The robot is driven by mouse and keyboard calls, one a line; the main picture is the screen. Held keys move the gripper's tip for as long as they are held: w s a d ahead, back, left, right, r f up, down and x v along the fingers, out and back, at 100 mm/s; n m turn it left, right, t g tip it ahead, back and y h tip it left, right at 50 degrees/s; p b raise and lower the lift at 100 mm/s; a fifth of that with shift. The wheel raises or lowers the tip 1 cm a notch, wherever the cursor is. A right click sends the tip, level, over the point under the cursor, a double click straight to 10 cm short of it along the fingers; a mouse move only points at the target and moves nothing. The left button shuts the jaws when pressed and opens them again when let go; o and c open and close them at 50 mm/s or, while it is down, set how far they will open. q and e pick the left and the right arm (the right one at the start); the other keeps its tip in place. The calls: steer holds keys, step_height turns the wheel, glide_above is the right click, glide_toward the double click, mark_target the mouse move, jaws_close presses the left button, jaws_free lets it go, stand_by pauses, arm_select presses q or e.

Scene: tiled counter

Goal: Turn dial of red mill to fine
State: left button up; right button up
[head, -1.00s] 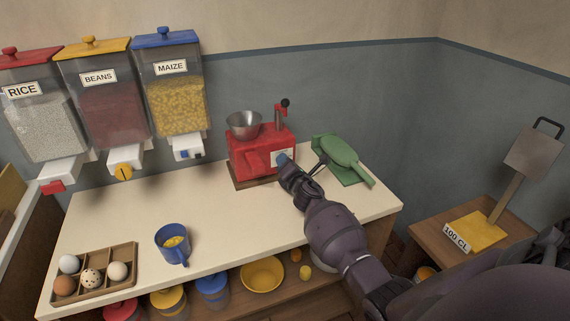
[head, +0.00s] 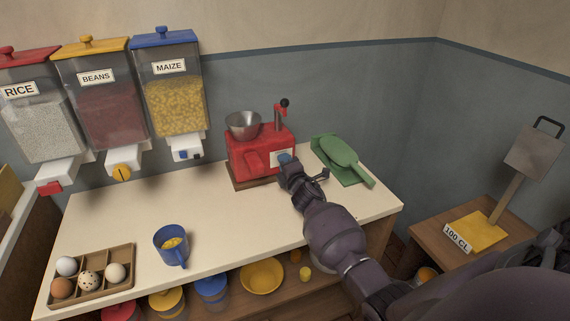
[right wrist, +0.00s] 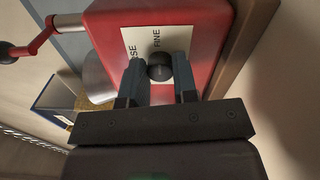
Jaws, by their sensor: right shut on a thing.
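The red mill (head: 262,146) stands on a brown base on the counter, with a metal hopper and a crank on top. It also shows in the right wrist view (right wrist: 218,25). Its white label (right wrist: 143,42) reads FINE, with letters ending in SE beside it. The dark round dial (right wrist: 159,66) is on that face; I cannot make out a pointer mark on it. My right gripper (head: 285,160) is at the mill's labelled face. Its two fingers sit on either side of the dial, shut on it, in the right wrist view (right wrist: 160,80). My left gripper is out of view.
A green scoop (head: 339,152) lies close to the right of my right gripper. A blue mug (head: 172,246) and an egg tray (head: 120,278) stand to the left on the counter. Rice, beans and maize dispensers (head: 178,106) hang on the wall. The counter's middle is clear.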

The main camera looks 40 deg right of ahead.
stand_by(0.3)
steer(key=o, duration=0.9)
steer(key=shift+o, duration=0.2)
steer(key=shift+s, duration=0.1)
steer(key=shift+s, duration=0.2)
steer(key=p+v, duration=0.1)
steer(key=v, duration=0.9)
steer(key=shift+s+f+p, duration=0.1)
steer(key=shift+p, duration=0.2)
